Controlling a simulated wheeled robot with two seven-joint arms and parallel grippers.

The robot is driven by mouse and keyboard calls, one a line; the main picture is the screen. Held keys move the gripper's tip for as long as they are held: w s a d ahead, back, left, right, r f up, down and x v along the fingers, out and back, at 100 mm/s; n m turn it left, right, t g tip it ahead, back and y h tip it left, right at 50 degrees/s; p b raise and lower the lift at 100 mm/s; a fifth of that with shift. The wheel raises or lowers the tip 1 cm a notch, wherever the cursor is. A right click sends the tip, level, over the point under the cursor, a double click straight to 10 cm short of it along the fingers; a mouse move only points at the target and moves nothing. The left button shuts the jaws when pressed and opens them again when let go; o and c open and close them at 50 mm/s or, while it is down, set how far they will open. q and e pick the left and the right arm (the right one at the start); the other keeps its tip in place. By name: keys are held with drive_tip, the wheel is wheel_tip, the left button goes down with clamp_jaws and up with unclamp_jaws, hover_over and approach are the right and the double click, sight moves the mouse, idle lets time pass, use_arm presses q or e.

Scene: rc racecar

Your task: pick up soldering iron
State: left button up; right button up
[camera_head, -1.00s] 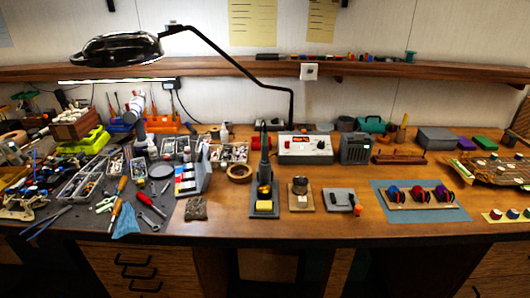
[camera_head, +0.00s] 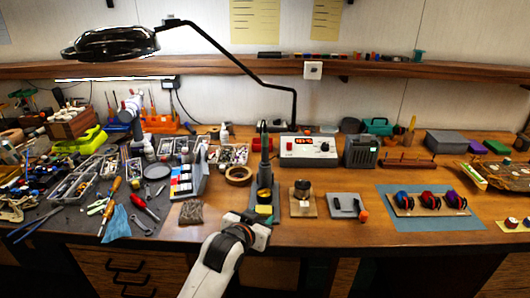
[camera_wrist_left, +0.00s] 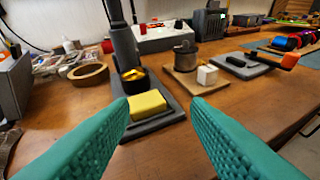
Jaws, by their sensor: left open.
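The soldering iron (camera_head: 265,150) stands upright in its dark stand (camera_head: 255,212) near the table's front middle. In the left wrist view the dark grey iron (camera_wrist_left: 122,45) rises from the stand, behind a yellow sponge (camera_wrist_left: 147,104). My left gripper (camera_head: 262,220) is at the front of the stand in the head view and hides part of its base. In the wrist view its teal fingers (camera_wrist_left: 160,108) are spread wide and empty, with the sponge between and beyond them. The iron is farther off, left of centre, untouched. My right gripper is not in view.
A white station with a red display (camera_head: 308,148) stands behind the iron. A tape roll (camera_head: 239,174) lies left of the stand, and a small wooden block with a pot (camera_head: 302,204) is at its right. Hand tools crowd the left; bare wood lies in front.

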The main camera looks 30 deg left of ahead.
sight(264, 143)
use_arm(q)
drive_tip(key=w+a+r+t+y, duration=0.1)
drive_tip(key=w+a+r, duration=0.2)
drive_tip(key=w, duration=0.1)
drive_tip(key=w+a+r+n+t+p, duration=0.1)
drive_tip(key=w+a+r, duration=0.1)
drive_tip(key=w+r, duration=0.2)
drive_tip(key=w+a+r+n+t+y, duration=0.1)
drive_tip(key=w+a+r, duration=0.2)
drive_tip(key=w+r, duration=0.1)
drive_tip(key=shift+w+a+r+t+y, duration=0.15)
drive_tip(key=shift+a+t+y, duration=0.15)
drive_tip(key=shift+t, duration=0.1)
drive_tip(key=p+x, duration=0.2)
drive_tip(key=x, duration=0.3)
drive_tip(key=shift+d, duration=0.1)
drive_tip(key=shift+w+f, duration=0.3)
drive_tip(key=shift+w, duration=0.1)
drive_tip(key=shift+s, duration=0.1)
clamp_jaws()
drive_tip(key=shift+r, duration=0.15)
